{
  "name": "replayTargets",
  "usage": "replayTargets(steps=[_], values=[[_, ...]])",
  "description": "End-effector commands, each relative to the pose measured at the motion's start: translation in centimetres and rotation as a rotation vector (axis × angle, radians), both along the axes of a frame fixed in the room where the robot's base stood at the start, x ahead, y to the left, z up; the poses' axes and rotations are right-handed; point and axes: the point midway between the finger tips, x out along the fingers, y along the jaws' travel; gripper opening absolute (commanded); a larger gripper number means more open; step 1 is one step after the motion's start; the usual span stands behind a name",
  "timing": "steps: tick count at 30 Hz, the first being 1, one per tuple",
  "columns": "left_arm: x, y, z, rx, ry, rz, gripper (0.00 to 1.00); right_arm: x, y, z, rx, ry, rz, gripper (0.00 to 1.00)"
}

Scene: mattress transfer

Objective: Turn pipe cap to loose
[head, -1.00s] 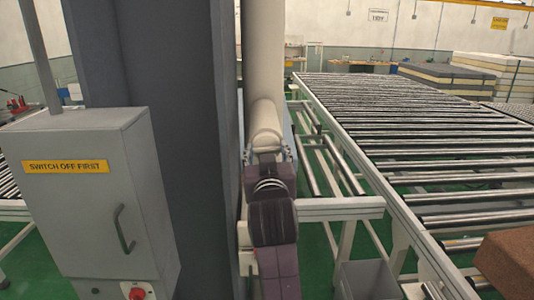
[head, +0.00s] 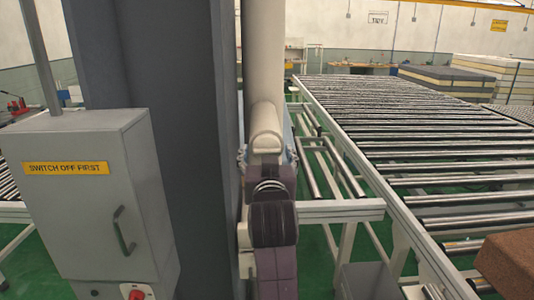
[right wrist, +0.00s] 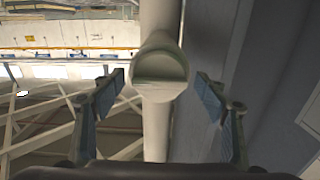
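A cream pipe (head: 262,60) stands upright beside the dark column in the head view. A short round branch with the pipe cap (head: 265,140) at its end juts toward me. In the right wrist view the cap (right wrist: 160,72) is a pale round face with a ridge across it, ahead of my fingers. My right gripper (head: 266,158) is open, one finger on each side of the cap's end. In the right wrist view (right wrist: 160,82) gaps show between both fingers and the cap, and nothing is held. My left gripper is not in view.
A grey box (head: 85,200) with a "SWITCH OFF FIRST" label and a red switch (head: 137,293) is at the left. The dark column (head: 185,150) stands close left of the pipe. A roller conveyor (head: 420,150) fills the right, with a brown block (head: 508,262) near its front.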

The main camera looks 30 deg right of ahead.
Motion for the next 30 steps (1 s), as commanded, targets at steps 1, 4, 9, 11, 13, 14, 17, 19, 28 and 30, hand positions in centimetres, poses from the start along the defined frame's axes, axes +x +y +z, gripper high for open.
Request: replayTargets(steps=[1,4,9,11,13,14,17,19,28,30], values=[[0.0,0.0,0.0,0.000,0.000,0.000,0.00,0.0,0.0,0.0,-0.001,0.001,0.000,0.67],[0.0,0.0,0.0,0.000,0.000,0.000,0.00,0.0,0.0,0.0,-0.001,0.000,0.000,0.67],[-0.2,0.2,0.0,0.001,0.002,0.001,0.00,0.0,0.0,0.5,-0.002,-0.003,-0.001,0.67],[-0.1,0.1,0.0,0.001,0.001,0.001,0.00,0.0,0.0,1.2,-0.002,-0.005,-0.001,0.67],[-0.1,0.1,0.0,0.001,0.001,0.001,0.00,0.0,0.0,2.1,-0.001,-0.006,-0.001,0.67],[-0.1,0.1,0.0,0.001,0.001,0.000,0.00,0.0,0.0,2.6,-0.001,-0.006,-0.001,0.67],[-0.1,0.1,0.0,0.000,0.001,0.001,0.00,0.0,0.0,4.4,-0.001,-0.007,-0.001,0.67],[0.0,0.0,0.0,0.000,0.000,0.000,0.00,0.0,0.0,5.6,0.000,-0.006,0.000,0.67],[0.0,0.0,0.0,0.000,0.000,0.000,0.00,0.0,0.0,9.3,0.000,-0.001,0.000,0.67],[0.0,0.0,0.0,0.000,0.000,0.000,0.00,0.0,0.0,9.7,-0.001,-0.001,0.000,0.67]])
